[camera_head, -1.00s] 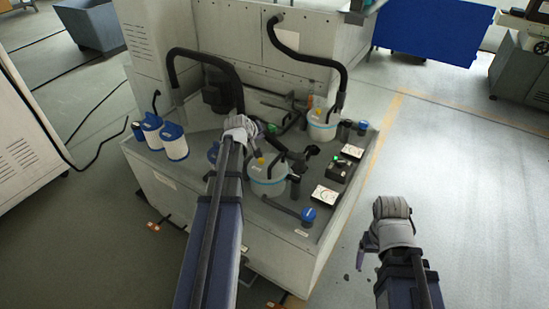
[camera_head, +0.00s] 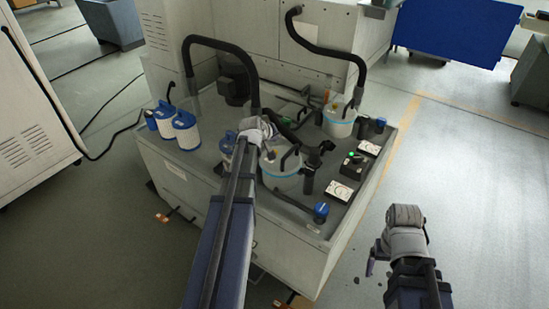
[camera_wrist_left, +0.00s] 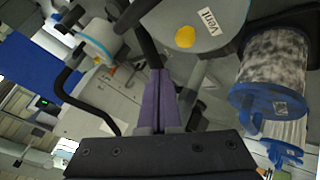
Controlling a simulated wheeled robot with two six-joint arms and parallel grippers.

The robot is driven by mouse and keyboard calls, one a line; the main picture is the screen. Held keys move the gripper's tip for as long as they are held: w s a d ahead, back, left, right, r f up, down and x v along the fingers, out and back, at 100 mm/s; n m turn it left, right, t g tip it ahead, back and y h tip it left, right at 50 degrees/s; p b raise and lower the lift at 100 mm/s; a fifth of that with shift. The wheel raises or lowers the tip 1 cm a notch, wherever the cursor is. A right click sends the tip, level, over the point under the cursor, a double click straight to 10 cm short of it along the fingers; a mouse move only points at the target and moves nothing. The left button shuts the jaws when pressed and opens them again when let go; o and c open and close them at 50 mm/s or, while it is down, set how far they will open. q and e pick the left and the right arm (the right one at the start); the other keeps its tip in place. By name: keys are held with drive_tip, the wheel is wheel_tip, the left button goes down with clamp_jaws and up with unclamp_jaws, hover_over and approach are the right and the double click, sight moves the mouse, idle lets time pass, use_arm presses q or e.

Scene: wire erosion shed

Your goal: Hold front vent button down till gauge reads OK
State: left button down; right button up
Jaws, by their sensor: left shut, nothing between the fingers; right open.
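The front canister (camera_head: 283,183) is white with a blue band and a grey lid. In the left wrist view its lid (camera_wrist_left: 215,22) carries a yellow vent button (camera_wrist_left: 184,36) beside a label reading VENT. My left gripper (camera_head: 268,136) is over the lid area in the head view. Its purple fingers (camera_wrist_left: 160,85) are shut and empty, with the button beyond and to the right of their tips, apparently not touching it. The front gauge (camera_head: 339,192) is a white dial with a reading too small to tell. My right gripper (camera_head: 376,256) is open, off the bench to the right.
A rear canister (camera_head: 340,123) and second dial (camera_head: 369,149) stand farther back. A black box (camera_head: 354,165) with a green light sits between the dials. Blue-capped white filters (camera_head: 186,133) stand left. Black hoses (camera_head: 357,72) arch over the bench.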

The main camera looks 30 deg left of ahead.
use_arm(q)
drive_tip(key=shift+f+b, duration=1.1)
drive_tip(key=shift+f, duration=0.6)
use_arm(e)
drive_tip(key=shift+f, duration=1.7)
use_arm(q)
drive_tip(key=shift+f+b, duration=0.4)
use_arm(e)
drive_tip(key=shift+f, duration=0.4)
use_arm(q)
drive_tip(key=shift+f+b, duration=0.5)
drive_tip(key=shift+b, duration=0.05)
use_arm(e)
drive_tip(key=shift+f, duration=0.55)
use_arm(q)
drive_tip(key=shift+r, duration=0.1)
use_arm(e)
drive_tip(key=shift+r, duration=0.15)
idle(1.2)
use_arm(q)
drive_tip(key=shift+r+p, duration=0.85)
drive_tip(key=shift+p, duration=0.15)
use_arm(e)
drive_tip(key=shift+r, duration=0.85)
use_arm(q)
wheel_tip(320, 180, up, 5)
drive_tip(key=p, duration=0.5)
drive_tip(key=shift+r, duration=0.1)
use_arm(e)
wheel_tip(320, 180, up, 5)
